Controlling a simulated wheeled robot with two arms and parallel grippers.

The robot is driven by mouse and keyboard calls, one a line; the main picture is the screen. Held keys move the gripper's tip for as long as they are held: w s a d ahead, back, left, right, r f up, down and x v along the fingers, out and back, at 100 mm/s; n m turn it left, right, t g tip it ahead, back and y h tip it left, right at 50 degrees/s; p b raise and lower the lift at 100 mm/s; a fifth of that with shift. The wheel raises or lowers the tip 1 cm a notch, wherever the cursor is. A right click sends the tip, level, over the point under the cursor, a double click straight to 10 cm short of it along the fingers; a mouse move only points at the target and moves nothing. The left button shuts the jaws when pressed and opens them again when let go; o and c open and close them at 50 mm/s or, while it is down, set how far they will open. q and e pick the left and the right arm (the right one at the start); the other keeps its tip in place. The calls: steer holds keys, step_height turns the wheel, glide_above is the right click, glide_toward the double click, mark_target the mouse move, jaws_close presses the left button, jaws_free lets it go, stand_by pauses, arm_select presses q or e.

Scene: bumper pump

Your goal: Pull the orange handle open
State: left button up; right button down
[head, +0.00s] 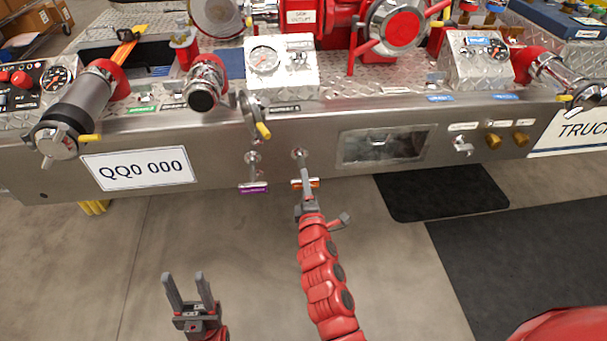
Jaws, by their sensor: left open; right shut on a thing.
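The orange handle (313,183) is a small T-shaped bar on a metal rod (302,163) that comes out of the front face of the steel bumper. My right gripper (306,196) is shut on the orange handle and hides part of it; its red arm reaches up from below. My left gripper (186,283) is open and empty, low over the floor, left of and apart from the handle. A similar purple handle (253,188) hangs just left of the orange one.
The steel bumper (230,150) runs across the view, with a plate reading QQ0 000 (138,168), a recessed window (386,145) and brass knobs (506,138) on its face. Gauges, hoses and red valves crowd its top. Dark mats (440,191) lie on the floor at right.

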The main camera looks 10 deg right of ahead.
steer(key=shift+f, duration=0.15)
steer(key=shift+c, duration=2.4)
jaws_free()
steer(key=shift+s, duration=0.15)
steer(key=s, duration=1.7)
steer(key=shift+s, duration=0.2)
